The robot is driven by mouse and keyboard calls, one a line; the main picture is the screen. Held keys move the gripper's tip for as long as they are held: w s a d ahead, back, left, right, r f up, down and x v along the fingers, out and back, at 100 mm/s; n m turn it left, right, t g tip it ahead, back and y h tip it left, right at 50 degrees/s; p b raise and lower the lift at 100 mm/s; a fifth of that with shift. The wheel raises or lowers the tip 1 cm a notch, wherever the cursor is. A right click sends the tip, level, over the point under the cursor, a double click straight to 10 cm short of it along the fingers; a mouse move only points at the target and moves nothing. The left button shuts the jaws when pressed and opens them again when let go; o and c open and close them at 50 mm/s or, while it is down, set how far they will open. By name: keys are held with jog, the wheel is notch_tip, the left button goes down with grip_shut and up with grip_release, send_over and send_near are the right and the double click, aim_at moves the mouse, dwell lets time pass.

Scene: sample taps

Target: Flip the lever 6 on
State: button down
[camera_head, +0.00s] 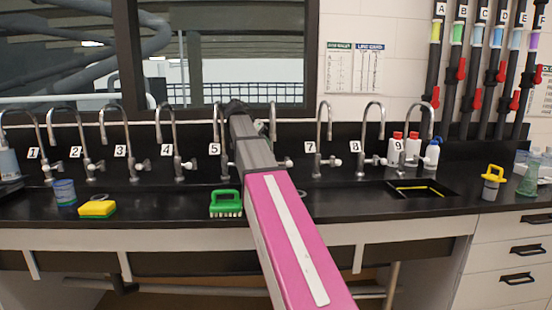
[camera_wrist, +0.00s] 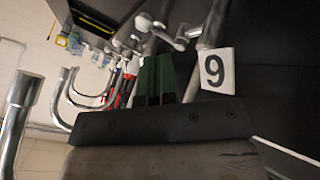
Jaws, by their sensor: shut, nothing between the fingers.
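In the head view my arm reaches to the tap row between cards 5 and 7 and hides card 6. Part of tap 6 (camera_head: 273,122) and its lever (camera_head: 287,162) show just right of the arm. In the wrist view, a card (camera_wrist: 216,70) looks like a 9; more taps and red-capped bottles lie beyond it, so it seems to be card 6 upside down. A metal valve with a lever (camera_wrist: 183,38) is beside it. My gripper (camera_wrist: 154,60) has dark green fingers, shut and empty, near the card and valve. I cannot tell whether they touch the lever.
Tap 5 (camera_head: 222,130) stands close left of the arm and tap 7 (camera_head: 318,135) to the right. A green brush (camera_head: 226,204) and yellow sponge (camera_head: 97,208) lie on the black counter (camera_head: 160,205). Bottles (camera_head: 412,146) stand near tap 9; a sink (camera_head: 420,191) is below.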

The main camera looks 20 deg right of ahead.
jog(key=x, duration=0.9)
jog(key=shift+d+f, duration=0.3)
jog(key=shift+s+d, duration=0.1)
jog(key=shift+d, duration=0.05)
